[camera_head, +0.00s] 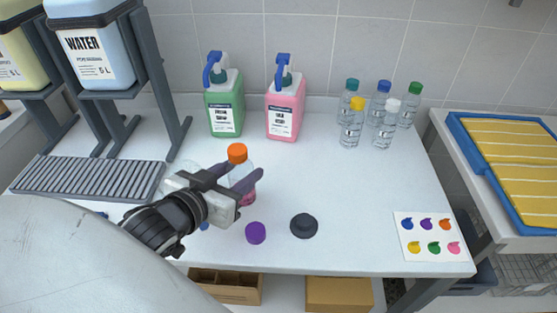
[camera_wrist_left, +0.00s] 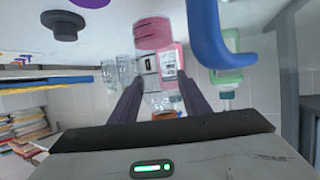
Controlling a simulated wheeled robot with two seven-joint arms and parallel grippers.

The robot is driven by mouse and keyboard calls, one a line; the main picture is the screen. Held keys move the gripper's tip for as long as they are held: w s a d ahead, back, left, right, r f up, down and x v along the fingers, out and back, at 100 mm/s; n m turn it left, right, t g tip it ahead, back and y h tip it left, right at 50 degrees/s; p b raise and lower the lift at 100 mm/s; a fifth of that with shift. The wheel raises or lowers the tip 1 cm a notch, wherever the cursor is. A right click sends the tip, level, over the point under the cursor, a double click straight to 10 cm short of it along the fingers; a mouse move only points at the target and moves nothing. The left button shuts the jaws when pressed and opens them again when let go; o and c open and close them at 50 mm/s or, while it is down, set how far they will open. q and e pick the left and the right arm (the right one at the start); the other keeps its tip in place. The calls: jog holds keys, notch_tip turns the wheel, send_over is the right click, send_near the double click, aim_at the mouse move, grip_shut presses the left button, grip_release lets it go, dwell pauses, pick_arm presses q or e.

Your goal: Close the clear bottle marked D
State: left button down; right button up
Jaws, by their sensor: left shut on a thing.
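A clear bottle with pink liquid at its bottom (camera_head: 249,196) and an orange cap (camera_head: 237,153) stands on the white table. My left gripper (camera_head: 246,180) is shut on this bottle, with one finger on each side below the cap. The left wrist view shows the bottle's pink part (camera_wrist_left: 152,33) beyond the fingers (camera_wrist_left: 160,100). No letter D can be read on it. A purple cap (camera_head: 256,233) lies near the front edge. A blue piece (camera_head: 204,222) shows partly behind my left wrist. Another clear object (camera_head: 173,181) is mostly hidden by it. My right gripper is not in view.
A green pump canister (camera_head: 225,108) and a pink one (camera_head: 286,108) stand at the back. Several clear bottles with coloured caps (camera_head: 350,128) stand at the back right. A dark round knob (camera_head: 304,226) and a colour card (camera_head: 431,236) lie in front. The table's right middle is clear.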

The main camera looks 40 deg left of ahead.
pick_arm(q)
jog(key=w+a+p, duration=0.1)
jog(key=w+a, duration=0.2)
jog(key=w, duration=1.5)
jog(key=shift+s+d+f, duration=0.1)
jog(key=shift+f, duration=1.65)
jog(key=shift+f, duration=0.15)
jog(key=c, duration=1)
grip_release()
